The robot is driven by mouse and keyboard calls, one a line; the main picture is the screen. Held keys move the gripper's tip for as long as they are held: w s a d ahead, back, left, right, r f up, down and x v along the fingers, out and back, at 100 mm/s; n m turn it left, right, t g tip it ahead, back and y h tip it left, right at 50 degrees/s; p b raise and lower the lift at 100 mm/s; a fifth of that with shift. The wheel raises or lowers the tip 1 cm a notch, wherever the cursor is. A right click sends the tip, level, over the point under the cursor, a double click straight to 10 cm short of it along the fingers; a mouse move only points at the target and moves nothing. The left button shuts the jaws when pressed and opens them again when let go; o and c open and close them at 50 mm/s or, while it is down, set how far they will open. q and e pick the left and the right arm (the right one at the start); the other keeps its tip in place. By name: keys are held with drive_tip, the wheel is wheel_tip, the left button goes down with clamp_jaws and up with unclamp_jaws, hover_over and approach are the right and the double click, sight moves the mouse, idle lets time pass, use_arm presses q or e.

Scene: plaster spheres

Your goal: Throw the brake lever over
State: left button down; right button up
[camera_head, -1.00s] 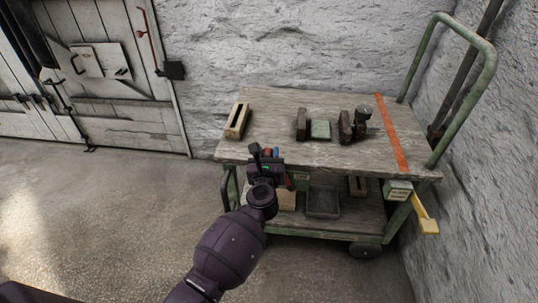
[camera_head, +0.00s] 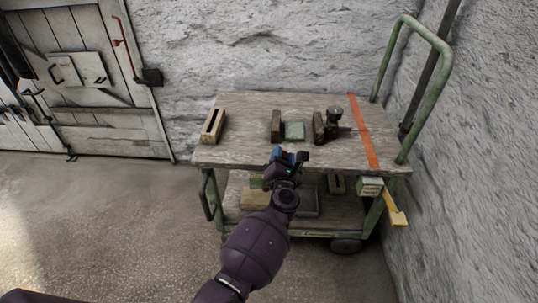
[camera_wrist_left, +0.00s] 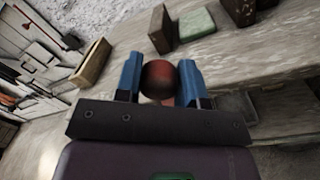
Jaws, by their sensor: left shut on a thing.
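My left gripper (camera_head: 288,157) is at the front edge of the green cart, near its middle. In the left wrist view its blue fingers (camera_wrist_left: 158,76) are shut on either side of a dark red, ball-shaped knob (camera_wrist_left: 158,84). A red piece shows just below the knob; this looks like the brake lever. In the head view my gripper and wrist hide most of the lever and its mount. My right gripper is not in view.
The cart's wooden top (camera_head: 240,150) carries a slotted wooden block (camera_head: 213,126), a green block (camera_head: 294,131) and a dark clamp-like part (camera_head: 335,121). A yellow handle (camera_head: 396,210) sticks out at the right front. Rough walls stand behind and right. Floor at left is clear.

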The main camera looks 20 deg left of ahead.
use_arm(q)
drive_tip(key=shift+w+d+f+m+b, duration=0.2)
drive_tip(key=shift+d+f+m, duration=0.15)
drive_tip(key=shift+d+m, duration=0.25)
drive_tip(key=shift+w+d+f+m+b, duration=0.15)
drive_tip(key=shift+d+f+m, duration=0.25)
drive_tip(key=shift+d, duration=0.3)
drive_tip(key=shift+w+d+f+m+b, duration=0.1)
drive_tip(key=shift+w+d+f+m, duration=0.15)
drive_tip(key=shift+d+m, duration=0.4)
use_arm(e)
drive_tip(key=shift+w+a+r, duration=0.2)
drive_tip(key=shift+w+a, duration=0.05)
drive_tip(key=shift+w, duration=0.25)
use_arm(q)
drive_tip(key=shift+s+f, duration=0.1)
drive_tip(key=c, duration=1.1)
unclamp_jaws()
drive_tip(key=o, duration=0.4)
drive_tip(key=shift+c, duration=0.2)
drive_tip(key=shift+d, duration=0.1)
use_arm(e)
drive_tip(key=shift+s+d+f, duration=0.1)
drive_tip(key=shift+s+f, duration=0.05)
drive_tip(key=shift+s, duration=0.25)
